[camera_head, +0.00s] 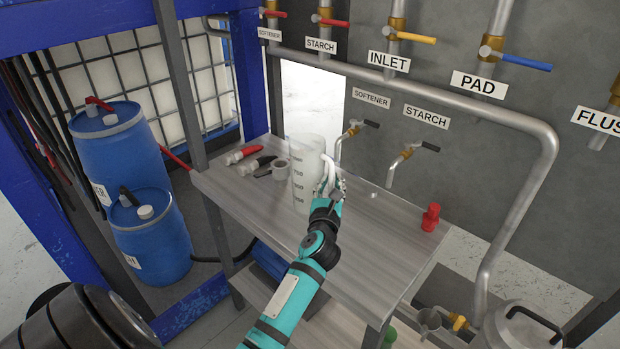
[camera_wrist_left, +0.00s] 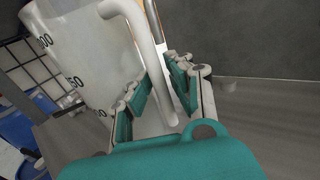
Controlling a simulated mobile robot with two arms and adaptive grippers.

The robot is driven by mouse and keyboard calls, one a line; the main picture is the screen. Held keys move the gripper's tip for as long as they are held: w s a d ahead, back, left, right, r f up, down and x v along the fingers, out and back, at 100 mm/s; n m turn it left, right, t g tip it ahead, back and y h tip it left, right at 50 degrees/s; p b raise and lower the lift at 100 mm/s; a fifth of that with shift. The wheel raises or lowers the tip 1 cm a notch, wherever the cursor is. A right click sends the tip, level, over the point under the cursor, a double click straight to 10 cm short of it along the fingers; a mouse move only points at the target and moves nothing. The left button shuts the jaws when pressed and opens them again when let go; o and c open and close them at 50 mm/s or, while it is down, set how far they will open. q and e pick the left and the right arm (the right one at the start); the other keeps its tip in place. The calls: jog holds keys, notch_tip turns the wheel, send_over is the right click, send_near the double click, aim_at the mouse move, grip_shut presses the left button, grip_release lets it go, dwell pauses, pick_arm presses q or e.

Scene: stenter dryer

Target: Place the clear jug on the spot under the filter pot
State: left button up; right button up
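The clear jug (camera_head: 303,178) with dark volume marks is upright at the table's middle. It also fills the upper left of the left wrist view (camera_wrist_left: 85,55). My left gripper (camera_head: 329,186) is at its right side. In the left wrist view the white jug handle (camera_wrist_left: 158,85) runs between the two fingers of my left gripper (camera_wrist_left: 158,82). The fingers are close on both sides of it; whether they press on it I cannot tell. A metal lidded pot (camera_head: 515,328) is cut off at the lower right; I cannot tell if it is the filter pot. My right gripper is not in view.
Labelled pipes and small taps (camera_head: 404,158) project behind. Blue drums (camera_head: 150,237) stand left. The table's front right is clear.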

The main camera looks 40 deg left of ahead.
pick_arm(q)
jog(key=shift+c, duration=0.4)
grip_shut()
